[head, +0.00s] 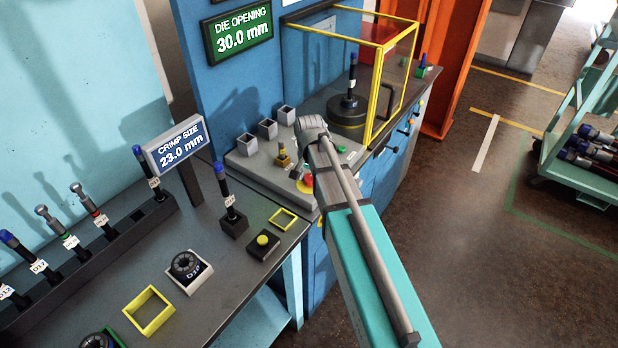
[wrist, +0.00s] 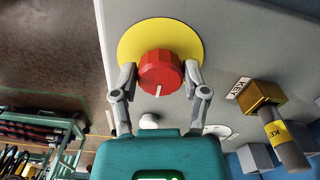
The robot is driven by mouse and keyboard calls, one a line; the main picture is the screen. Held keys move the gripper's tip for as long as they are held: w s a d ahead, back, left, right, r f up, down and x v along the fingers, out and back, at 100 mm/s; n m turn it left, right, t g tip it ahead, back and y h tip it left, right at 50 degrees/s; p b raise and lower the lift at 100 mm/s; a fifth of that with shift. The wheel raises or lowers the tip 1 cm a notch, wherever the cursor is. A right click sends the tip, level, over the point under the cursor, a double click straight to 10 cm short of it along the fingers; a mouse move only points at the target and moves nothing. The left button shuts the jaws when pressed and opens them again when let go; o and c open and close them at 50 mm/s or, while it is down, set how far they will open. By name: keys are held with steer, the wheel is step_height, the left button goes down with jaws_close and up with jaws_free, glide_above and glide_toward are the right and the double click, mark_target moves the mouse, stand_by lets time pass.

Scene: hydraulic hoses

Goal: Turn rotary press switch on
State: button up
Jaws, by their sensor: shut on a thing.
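The rotary press switch is a red faceted knob (wrist: 160,76) on a round yellow plate (wrist: 130,42), seen close up in the wrist view. A short white mark on its face points down in that view. My gripper (wrist: 161,82) has one finger on each side of the knob and is shut on it. In the head view the red knob (head: 308,180) shows beside my arm at the front edge of the grey control panel (head: 262,172). My arm hides part of the panel there, and the fingers are hard to make out.
A brass key block (wrist: 264,95) with a yellow-tagged grey handle stands near the knob, beside a KEY label. A white round button (wrist: 149,121) lies close to one finger. In the head view, a yellow-framed guard (head: 378,95) and grey square cups (head: 267,129) stand behind.

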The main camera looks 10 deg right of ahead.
steer(key=o, duration=1.1)
steer(key=shift+o, duration=0.2)
steer(key=shift+n, duration=0.6)
